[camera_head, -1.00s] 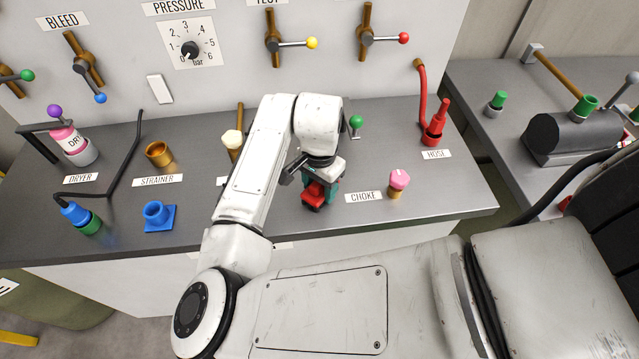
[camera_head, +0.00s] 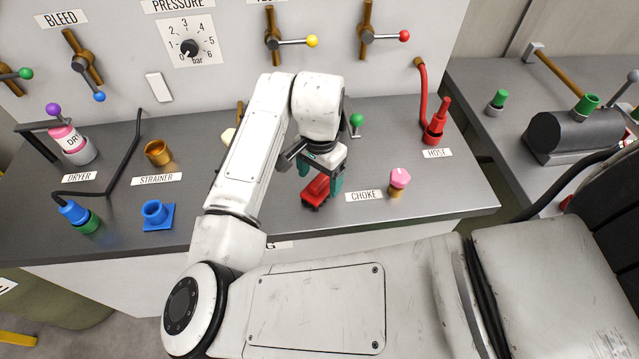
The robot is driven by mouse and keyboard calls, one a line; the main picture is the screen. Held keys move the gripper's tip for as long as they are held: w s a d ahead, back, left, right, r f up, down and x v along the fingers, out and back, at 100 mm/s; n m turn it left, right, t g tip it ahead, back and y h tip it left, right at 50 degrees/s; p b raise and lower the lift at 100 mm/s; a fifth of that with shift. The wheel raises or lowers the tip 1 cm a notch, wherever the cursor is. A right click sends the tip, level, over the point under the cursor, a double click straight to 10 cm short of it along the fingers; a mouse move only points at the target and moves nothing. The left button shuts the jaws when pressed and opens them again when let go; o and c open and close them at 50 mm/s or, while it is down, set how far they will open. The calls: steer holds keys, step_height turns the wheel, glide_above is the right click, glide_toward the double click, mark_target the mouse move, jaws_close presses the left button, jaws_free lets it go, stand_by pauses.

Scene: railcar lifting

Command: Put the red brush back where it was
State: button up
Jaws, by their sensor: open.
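The red brush (camera_head: 315,191) lies on the grey bench top (camera_head: 235,215), left of the CHOKE label. It has a dark underside, and its far end is partly hidden by my gripper. My gripper (camera_head: 320,180) has teal fingers and is open. It is just above and behind the brush, with one finger to the left and one to the right. I cannot tell whether a finger touches the brush.
A pink-topped choke (camera_head: 399,179) stands to the right, and a red hose fitting (camera_head: 437,124) farther right. A green-knobbed lever (camera_head: 356,121) is behind my gripper. A brass strainer (camera_head: 158,152) and a blue fitting (camera_head: 155,213) stand to the left.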

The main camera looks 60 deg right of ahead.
mark_target(320, 180)
step_height(320, 180, up, 9)
steer(key=b, duration=0.1)
steer(key=shift+f, duration=0.2)
